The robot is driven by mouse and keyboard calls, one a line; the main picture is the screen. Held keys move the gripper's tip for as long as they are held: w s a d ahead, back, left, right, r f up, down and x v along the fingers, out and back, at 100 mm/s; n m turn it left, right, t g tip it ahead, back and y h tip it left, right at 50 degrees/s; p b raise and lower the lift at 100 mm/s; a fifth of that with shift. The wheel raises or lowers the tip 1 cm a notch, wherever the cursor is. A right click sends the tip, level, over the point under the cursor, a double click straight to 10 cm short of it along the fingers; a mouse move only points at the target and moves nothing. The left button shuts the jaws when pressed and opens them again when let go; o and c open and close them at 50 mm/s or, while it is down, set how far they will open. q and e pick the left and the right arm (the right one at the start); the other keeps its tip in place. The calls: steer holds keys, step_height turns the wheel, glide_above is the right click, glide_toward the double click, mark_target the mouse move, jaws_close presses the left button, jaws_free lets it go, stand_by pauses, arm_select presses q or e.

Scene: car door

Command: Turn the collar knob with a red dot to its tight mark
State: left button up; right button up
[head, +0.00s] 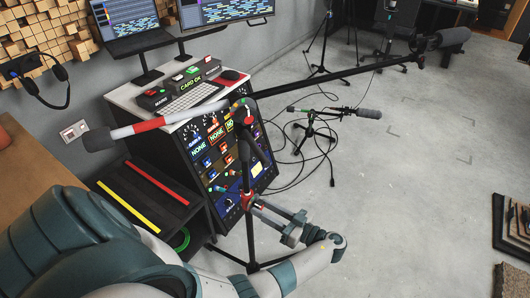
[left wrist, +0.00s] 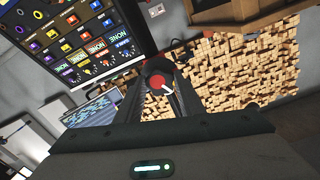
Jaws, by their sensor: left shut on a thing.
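The collar knob with the red dot (left wrist: 156,82) shows in the left wrist view as a dark round knob with a red face and a pale line pointing to the lower right. In the head view the red collar (head: 247,201) is small, partway up the black stand (head: 246,170). My left gripper (head: 256,204) reaches it from the right and is shut on the knob; in the left wrist view its two dark fingers (left wrist: 158,92) stand on either side of it. The tight mark cannot be made out. My right gripper is not in view.
A long boom pole (head: 300,84) with a red and white end crosses above the stand. A control console (head: 225,160) stands close behind it. A small microphone stand (head: 310,130) and loose cables lie beyond. The floor to the right is mostly clear.

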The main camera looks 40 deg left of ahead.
arm_select(q)
steer(key=m, duration=0.3)
steer(key=shift+r+m, duration=0.1)
steer(key=shift+m, duration=1.4)
steer(key=o, duration=1.1)
